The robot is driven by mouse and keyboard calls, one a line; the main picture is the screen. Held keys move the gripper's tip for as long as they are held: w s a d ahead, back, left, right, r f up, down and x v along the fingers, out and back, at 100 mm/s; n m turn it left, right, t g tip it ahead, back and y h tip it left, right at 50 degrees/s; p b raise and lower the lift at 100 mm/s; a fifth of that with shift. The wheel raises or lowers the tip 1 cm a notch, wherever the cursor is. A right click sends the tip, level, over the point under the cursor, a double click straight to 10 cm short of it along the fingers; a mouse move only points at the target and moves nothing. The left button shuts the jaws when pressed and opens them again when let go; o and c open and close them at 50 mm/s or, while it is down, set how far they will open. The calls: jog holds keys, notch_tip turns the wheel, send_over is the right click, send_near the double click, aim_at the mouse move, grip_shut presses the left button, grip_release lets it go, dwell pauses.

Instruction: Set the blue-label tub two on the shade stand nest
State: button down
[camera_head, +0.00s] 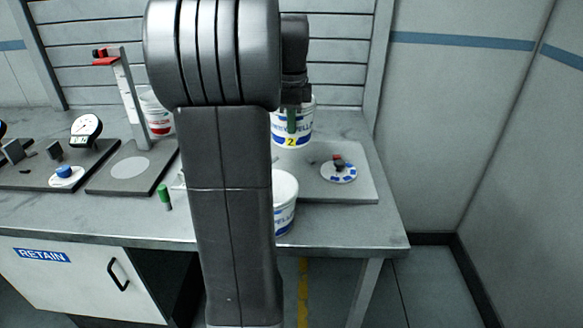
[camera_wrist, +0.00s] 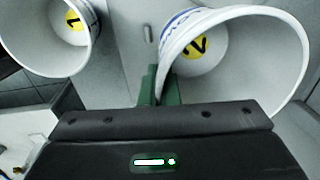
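The blue-label tub two (camera_head: 279,137), white with a yellow 2, is at the back, left of the round disc. It appears upright; I cannot tell whether its base touches the board. In the wrist view tub two (camera_wrist: 262,55) is open and empty at right. My gripper (camera_head: 292,119) is over its near wall. My green fingers (camera_wrist: 159,88) lie on either side of that wall and appear shut on it. A stand with a grey post and red top (camera_head: 122,85) has a pale round spot (camera_head: 130,167) on its base, possibly the shade stand nest; it looks empty.
Another blue-label tub (camera_head: 286,210) stands in front, partly behind my arm. A red-label tub (camera_head: 158,118) is behind the post. A disc with blue patches (camera_head: 338,172) lies on the right board. A dial gauge (camera_head: 85,130) and green-capped item (camera_head: 164,196) are left.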

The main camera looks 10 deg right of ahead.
notch_tip(320, 180, down, 9)
jog(key=shift+f+b, duration=0.1)
jog(key=shift+b, duration=0.25)
jog(key=shift+f, duration=0.1)
jog(key=c, duration=1.7)
grip_release()
jog(key=r, duration=0.8)
jog(key=s+r+p, duration=0.1)
jog(key=r, duration=0.3)
jog(key=shift+a+r, duration=0.15)
